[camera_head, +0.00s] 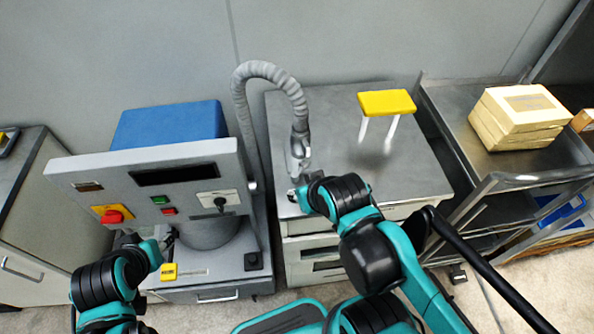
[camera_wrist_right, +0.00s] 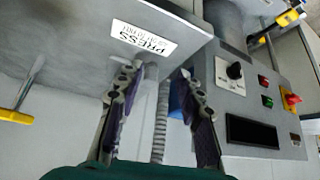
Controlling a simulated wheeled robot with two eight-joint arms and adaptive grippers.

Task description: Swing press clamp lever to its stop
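A yellow-topped handle (camera_head: 387,103) on pale legs rises from the grey table at the back right; it also shows in the right wrist view (camera_wrist_right: 15,116), where the picture is upside down. I cannot tell for sure which part is the press clamp lever. My right gripper (camera_head: 298,192) is over the table's front left, apart from that handle. In the right wrist view the fingers of this gripper (camera_wrist_right: 163,82) stand apart with nothing between them. My left gripper (camera_head: 158,236) is in front of the control machine, above a small yellow block (camera_head: 169,271); its fingers are unclear.
The control panel (camera_head: 150,178) has a red knob, buttons and a dark display. A grey ribbed hose (camera_head: 262,72) arches down to the table (camera_head: 340,130). A label with "PRESS" (camera_wrist_right: 145,40) is on a grey surface. A metal cart (camera_head: 455,110) holds cream boxes (camera_head: 518,116).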

